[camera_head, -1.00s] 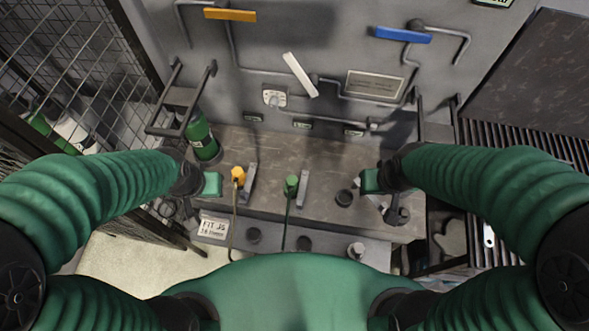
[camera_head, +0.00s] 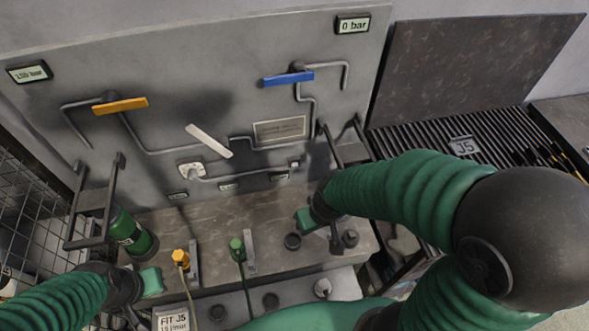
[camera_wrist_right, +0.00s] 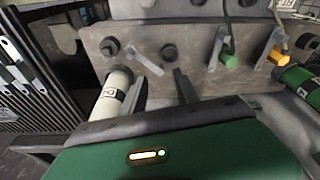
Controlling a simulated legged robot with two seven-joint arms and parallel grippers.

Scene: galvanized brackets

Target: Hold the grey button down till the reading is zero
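A light grey round button (camera_head: 322,287) is on the bench's front face, right of two black ones. The right display (camera_head: 352,24) at the panel top reads 0 bar. The left display (camera_head: 29,72) appears to read 150 bar. My right gripper (camera_head: 336,240) is over the right end of the bench, above and apart from the grey button. In the wrist view its two dark fingers (camera_wrist_right: 160,90) stand apart with nothing held between them. My left gripper (camera_head: 132,312) is low at the left, near the bench's left end; its fingers are too hidden to judge.
The panel carries orange (camera_head: 120,106), white (camera_head: 209,141) and blue (camera_head: 288,79) handles. A green cylinder (camera_head: 133,234), an orange coupling (camera_head: 181,258) and a green coupling (camera_head: 237,246) are on the bench. A wire cage (camera_head: 35,200) is left, a slatted rack (camera_head: 440,135) right.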

